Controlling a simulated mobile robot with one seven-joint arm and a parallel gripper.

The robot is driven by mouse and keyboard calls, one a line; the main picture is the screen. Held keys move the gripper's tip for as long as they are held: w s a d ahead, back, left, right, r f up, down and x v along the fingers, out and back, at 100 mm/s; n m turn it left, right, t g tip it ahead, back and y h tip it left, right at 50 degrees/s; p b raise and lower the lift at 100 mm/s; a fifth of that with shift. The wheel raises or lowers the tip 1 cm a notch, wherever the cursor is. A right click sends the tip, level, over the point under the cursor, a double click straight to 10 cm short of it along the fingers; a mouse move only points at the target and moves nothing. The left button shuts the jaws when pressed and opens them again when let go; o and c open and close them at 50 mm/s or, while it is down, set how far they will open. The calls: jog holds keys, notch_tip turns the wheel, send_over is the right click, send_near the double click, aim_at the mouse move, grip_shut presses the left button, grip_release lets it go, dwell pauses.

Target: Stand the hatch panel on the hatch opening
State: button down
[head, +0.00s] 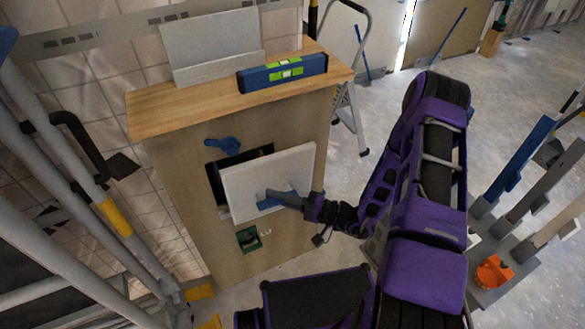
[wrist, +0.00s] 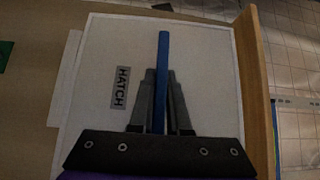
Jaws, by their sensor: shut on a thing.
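The hatch panel (head: 268,180) is a pale flat square with a blue bar handle, held upright in front of the wooden cabinet. In the wrist view the panel (wrist: 105,60) fills most of the picture and bears a HATCH label. My gripper (head: 300,199) is shut on the blue handle, which stands between the fingers in the wrist view (wrist: 162,85). The dark hatch opening (head: 214,181) shows at the panel's upper left; the panel hides the rest. I cannot tell whether the panel touches the cabinet front.
A blue latch (head: 223,145) is above the opening and a green bracket (head: 248,239) below it. A blue spirit level (head: 283,73) and a grey plate (head: 211,45) are on the cabinet top (head: 165,108). Metal tubing (head: 75,240) stands at left; a stepladder (head: 350,110) stands behind.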

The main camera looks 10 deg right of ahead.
jog(key=s+a+f+p, duration=0.1)
jog(key=s+a+f, duration=0.1)
jog(key=s+a, duration=0.1)
jog(key=w+a+f+b, duration=0.2)
jog(key=w+a+b, duration=0.1)
jog(key=w, duration=0.9)
jog(key=shift+a+n+g+y+b, duration=0.3)
jog(key=shift+g+b, duration=0.1)
jog(key=shift+b, duration=0.25)
jog(key=shift+w+r, duration=0.1)
jog(key=shift+w, duration=0.15)
jog(key=shift+w+h, duration=0.2)
jog(key=shift+h, duration=0.2)
jog(key=shift+f+b, duration=0.3)
jog(key=shift+b, duration=0.3)
dwell(1.5)
jog(key=shift+f+b, duration=1.1)
jog(key=shift+b, duration=0.3)
dwell(0.7)
dwell(0.5)
